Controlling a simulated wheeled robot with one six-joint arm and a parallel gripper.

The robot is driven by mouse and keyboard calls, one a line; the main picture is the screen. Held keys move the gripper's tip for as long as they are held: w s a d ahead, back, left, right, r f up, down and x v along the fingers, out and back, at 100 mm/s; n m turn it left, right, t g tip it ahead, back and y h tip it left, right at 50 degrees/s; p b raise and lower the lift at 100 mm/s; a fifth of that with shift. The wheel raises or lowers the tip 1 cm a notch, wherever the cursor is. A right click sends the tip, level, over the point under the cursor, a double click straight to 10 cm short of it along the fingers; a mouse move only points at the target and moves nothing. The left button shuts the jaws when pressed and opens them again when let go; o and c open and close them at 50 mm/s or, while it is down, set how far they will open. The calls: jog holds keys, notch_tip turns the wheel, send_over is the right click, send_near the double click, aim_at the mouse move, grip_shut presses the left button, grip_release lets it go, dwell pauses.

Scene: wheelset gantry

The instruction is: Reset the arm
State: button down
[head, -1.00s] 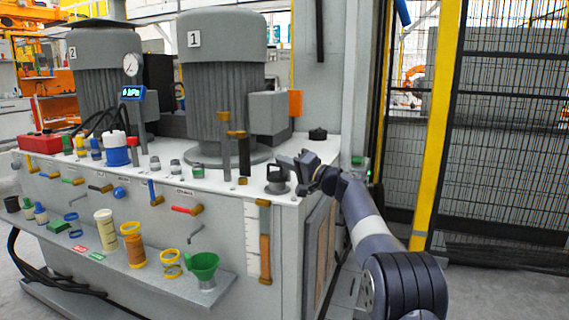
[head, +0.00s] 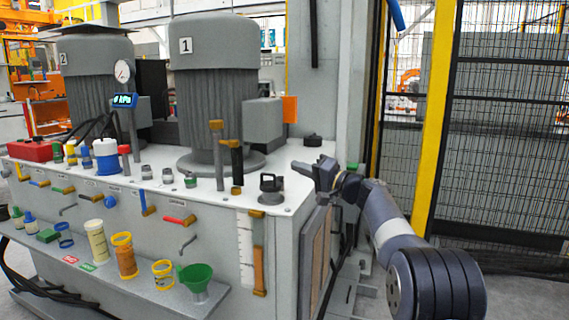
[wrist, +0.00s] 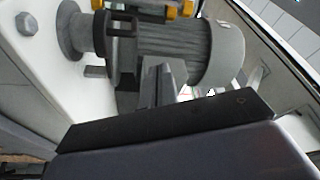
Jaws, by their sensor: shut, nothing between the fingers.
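My gripper (head: 306,168) is shut and empty at the right end of the machine's white top, on my dark arm. It points left, to the right of a black-capped fitting (head: 271,188) and apart from it as far as the head view shows. In the wrist view the narrow closed fingers (wrist: 163,85) show in front of a dark fitting and a grey motor. The wrist housing hides the lower part of that view.
The machine top carries motor 1 (head: 215,95), motor 2 (head: 97,85), upright levers and several small fittings. A green funnel (head: 196,277) and cups stand on the lower shelf (head: 120,285). A yellow post (head: 432,120) and mesh fence (head: 510,120) stand right.

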jog(key=shift+s+d+f, duration=0.25)
jog(key=shift+s+d, duration=0.1)
jog(key=shift+d, duration=0.4)
jog(key=shift+s+d+f, duration=0.2)
jog(key=shift+s+d, duration=0.1)
jog(key=shift+d, duration=0.4)
jog(key=r, duration=0.1)
send_over(279, 186)
jog(key=shift+b, duration=0.4)
jog(key=shift+s+a+f, duration=0.1)
jog(key=shift+s+f, duration=0.2)
jog(key=shift+f, duration=0.25)
